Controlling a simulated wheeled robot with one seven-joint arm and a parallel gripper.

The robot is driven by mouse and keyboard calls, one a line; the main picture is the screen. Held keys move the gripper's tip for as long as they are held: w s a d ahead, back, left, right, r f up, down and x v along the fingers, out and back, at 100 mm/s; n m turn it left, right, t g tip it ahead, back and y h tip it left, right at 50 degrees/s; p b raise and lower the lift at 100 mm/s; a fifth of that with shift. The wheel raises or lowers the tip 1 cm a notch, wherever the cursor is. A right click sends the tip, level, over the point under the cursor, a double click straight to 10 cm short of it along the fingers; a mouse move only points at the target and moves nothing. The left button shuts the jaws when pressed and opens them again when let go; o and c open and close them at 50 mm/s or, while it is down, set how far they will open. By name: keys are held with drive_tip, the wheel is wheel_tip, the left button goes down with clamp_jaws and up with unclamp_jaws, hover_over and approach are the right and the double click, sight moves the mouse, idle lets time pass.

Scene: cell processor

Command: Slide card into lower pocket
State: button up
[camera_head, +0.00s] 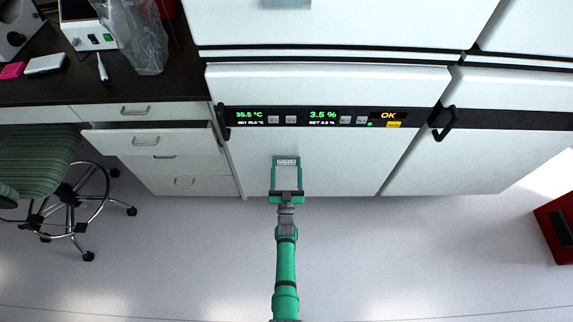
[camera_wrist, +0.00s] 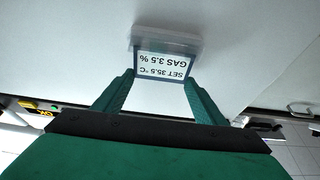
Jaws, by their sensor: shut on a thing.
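My gripper (camera_head: 286,168) is in front of the lower white door of the incubator (camera_head: 340,165). It is shut on a small white card (camera_wrist: 163,66) with a dark border. The card's print, "SET 35.5 °C" and "GAS 3.5 %", appears upside down in the wrist view. The two green fingers grip the card at its sides. A clear pocket (camera_wrist: 170,34) on the white door lies just beyond the card, at the card's far edge. I cannot tell whether that edge is inside the pocket or only against it. Only one pocket shows in the wrist view.
A display panel (camera_head: 310,117) reading 35.5 °C, 3.5 % and OK runs above the gripper. Black door handles (camera_head: 222,121) and (camera_head: 443,122) stick out at both sides. Drawers (camera_head: 155,141) and a green stool (camera_head: 40,165) stand left. A red cabinet (camera_head: 556,228) stands right. The floor is clear.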

drive_tip(key=shift+f, duration=0.75)
idle(0.6)
drive_tip(key=o, duration=1.7)
drive_tip(key=shift+o, duration=0.2)
drive_tip(key=v, duration=1.1)
